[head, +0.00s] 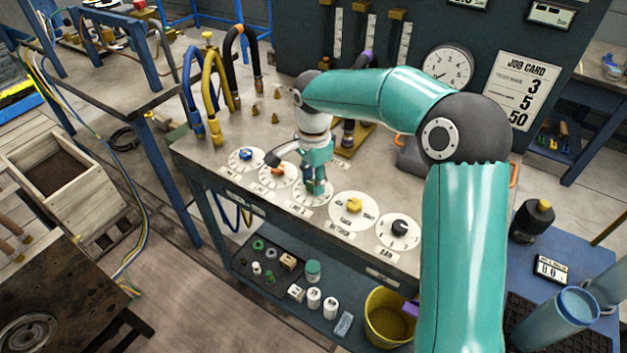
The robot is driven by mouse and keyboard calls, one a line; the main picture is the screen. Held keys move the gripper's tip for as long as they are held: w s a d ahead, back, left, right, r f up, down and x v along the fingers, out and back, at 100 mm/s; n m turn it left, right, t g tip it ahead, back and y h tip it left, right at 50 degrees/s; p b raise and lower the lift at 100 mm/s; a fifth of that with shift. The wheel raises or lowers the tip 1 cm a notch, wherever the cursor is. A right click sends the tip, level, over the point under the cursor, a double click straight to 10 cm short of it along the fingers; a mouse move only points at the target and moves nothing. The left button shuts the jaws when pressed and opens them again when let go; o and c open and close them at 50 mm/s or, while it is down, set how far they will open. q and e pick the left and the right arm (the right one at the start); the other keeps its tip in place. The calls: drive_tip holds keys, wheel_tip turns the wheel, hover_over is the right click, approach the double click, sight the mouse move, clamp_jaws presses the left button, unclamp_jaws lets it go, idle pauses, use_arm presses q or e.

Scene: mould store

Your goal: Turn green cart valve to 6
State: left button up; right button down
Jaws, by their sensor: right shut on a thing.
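The cart top (240,120) carries a row of round white dials with coloured valve knobs along its front edge. The green valve (315,190) is in the middle of the row, on its white dial (300,193). My right gripper (317,181) points down over this dial and is shut on the green valve. The fingers and wrist cover much of the valve, so its pointing direction and most of the numbers cannot be read. My left gripper is not in view.
The orange valve (278,170) and blue valve (246,154) are left of the green one; the yellow valve (354,205) and black valve (399,228) are right. Hoses (215,85) stand at the back left. A job card (521,90) reads 3, 5, 50.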

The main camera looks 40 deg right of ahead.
drive_tip(key=shift+w+r+m, duration=0.15)
drive_tip(key=shift+m, duration=0.45)
drive_tip(key=c, duration=0.8)
unclamp_jaws()
wheel_tip(320, 180, up, 12)
drive_tip(key=shift+f, duration=0.15)
